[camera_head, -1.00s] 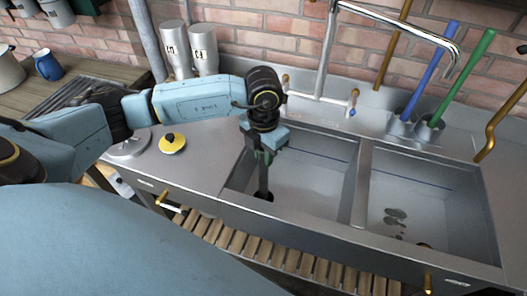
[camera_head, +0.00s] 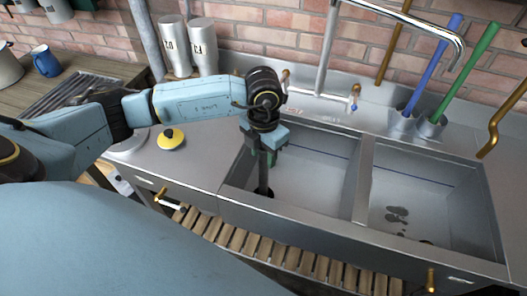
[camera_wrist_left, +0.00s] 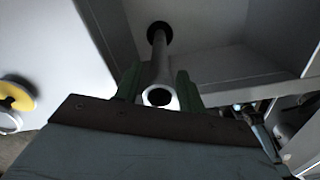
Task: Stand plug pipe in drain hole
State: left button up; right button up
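The plug pipe (camera_wrist_left: 158,65) is a grey tube with an open pale upper end. In the head view the pipe (camera_head: 263,178) looks dark and roughly upright in the left basin. My left gripper (camera_head: 268,158) is over this basin. In the wrist view its green fingers (camera_wrist_left: 159,86) flank the pipe closely near its upper end and look shut on it. The pipe's lower end meets the dark round drain hole (camera_wrist_left: 159,28) in the basin floor; how deep it sits cannot be told. The drain hole (camera_head: 270,193) shows partly behind the pipe. My right gripper is not in view.
A tap (camera_head: 327,50) stands behind. Blue and green handles (camera_head: 438,65) (camera_head: 472,72) rise at the back right. A yellow disc with a black knob (camera_head: 171,140) lies on the left drainboard.

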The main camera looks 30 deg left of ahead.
pick_arm(q)
jog(key=shift+o, duration=0.7)
notch_tip(320, 180, up, 14)
jog(key=shift+f+p, duration=0.25)
jog(key=shift+p, duration=0.1)
